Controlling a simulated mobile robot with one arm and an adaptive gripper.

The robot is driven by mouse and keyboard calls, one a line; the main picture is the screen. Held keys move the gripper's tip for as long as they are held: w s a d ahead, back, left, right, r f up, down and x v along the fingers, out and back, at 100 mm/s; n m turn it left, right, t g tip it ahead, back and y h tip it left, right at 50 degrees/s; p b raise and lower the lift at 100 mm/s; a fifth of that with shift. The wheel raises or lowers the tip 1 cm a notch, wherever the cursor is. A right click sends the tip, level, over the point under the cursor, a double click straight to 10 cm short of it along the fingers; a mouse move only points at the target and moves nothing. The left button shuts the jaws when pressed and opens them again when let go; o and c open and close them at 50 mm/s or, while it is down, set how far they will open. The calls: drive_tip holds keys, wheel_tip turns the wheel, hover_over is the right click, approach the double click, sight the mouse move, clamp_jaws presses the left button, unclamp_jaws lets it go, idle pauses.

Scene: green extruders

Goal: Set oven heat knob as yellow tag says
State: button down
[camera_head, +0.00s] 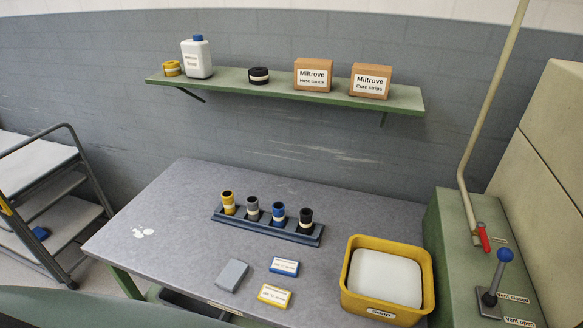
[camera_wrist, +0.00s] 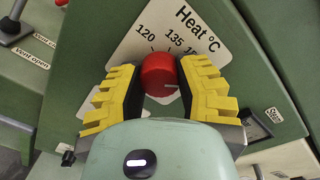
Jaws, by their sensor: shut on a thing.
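The red heat knob (camera_wrist: 158,70) shows in the wrist view, with a pale mark on its face toward the picture's right. It sits on a whitish dial plate (camera_wrist: 205,28) marked "Heat °C", with 120, 135 and a partly hidden number. My gripper (camera_wrist: 160,66) is shut on the knob, with a yellow ribbed finger on each side. The fingers hide part of the scale, so I cannot tell which value the knob is set to. In the head view a yellow tag (camera_head: 274,295) lies on the table; its writing is too small to read.
A blue tag (camera_head: 284,266) and a grey block (camera_head: 232,274) lie near the yellow tag. A yellow bin (camera_head: 427,283) and a rack (camera_head: 264,228) of rolls stand on the table. A blue-tipped lever (camera_head: 497,270) rises at the right, beside vent labels.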

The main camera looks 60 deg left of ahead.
drive_tip(key=shift+w+a+m+b, duration=0.1)
drive_tip(key=shift+m+b, duration=0.4)
drive_tip(key=shift+m, duration=0.4)
drive_tip(key=c, duration=0.5)
unclamp_jaws()
drive_tip(key=shift+v, duration=3.85)
drive_tip(key=shift+w, duration=0.1)
